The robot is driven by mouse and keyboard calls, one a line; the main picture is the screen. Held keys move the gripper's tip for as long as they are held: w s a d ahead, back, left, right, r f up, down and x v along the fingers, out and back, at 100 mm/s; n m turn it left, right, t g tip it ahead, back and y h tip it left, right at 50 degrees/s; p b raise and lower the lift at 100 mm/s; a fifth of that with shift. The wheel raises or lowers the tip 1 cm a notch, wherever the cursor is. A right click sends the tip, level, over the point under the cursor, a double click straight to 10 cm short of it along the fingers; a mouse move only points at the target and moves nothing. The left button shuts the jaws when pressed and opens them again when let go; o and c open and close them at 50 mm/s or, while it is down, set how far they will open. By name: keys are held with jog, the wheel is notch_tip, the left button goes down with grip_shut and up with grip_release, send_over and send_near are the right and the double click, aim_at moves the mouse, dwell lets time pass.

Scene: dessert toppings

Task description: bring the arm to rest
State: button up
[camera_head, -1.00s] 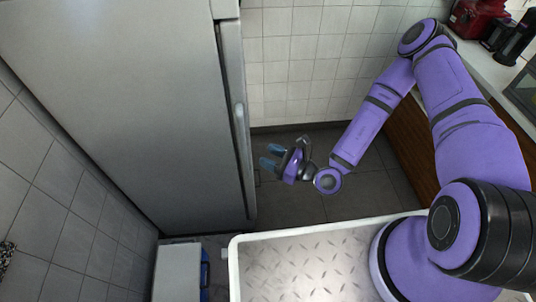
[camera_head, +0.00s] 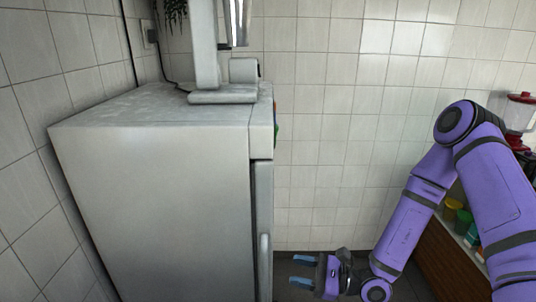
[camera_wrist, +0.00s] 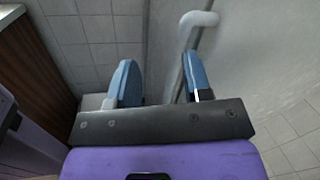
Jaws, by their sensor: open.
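My purple arm (camera_head: 405,232) reaches down beside a large grey fridge. My gripper (camera_head: 291,271) is at the bottom of the head view, right of the fridge's front edge, with its blue fingers pointing left. In the wrist view my gripper (camera_wrist: 160,82) has its two blue fingers spread apart with nothing between them. A pale curved bar, seemingly the fridge handle (camera_wrist: 199,19), lies beyond the fingers. I cannot tell its exact distance from the right finger.
The fridge (camera_head: 160,180) fills the left side, with its handle (camera_head: 265,262) facing my gripper. A white appliance (camera_head: 222,97) stands on top. A wooden-fronted counter (camera_head: 445,265) with a red blender (camera_head: 519,115) and several coloured containers is at the right. A tiled wall (camera_head: 340,130) closes the back.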

jog(key=s+d+r+n+h, duration=0.5)
jog(key=d+r+h, duration=0.1)
jog(key=r, duration=0.6)
jog(key=s+d+r+n+h, duration=0.6)
jog(key=d+r, duration=0.3)
jog(key=r, duration=0.3)
jog(key=s+d+r+n+t+h, duration=0.1)
jog(key=s+d+r+n+h, duration=0.4)
jog(key=r, duration=0.7)
jog(key=shift+s+d+n+h, duration=0.25)
jog(key=shift+d+n+h, duration=0.35)
jog(key=shift+d, duration=0.55)
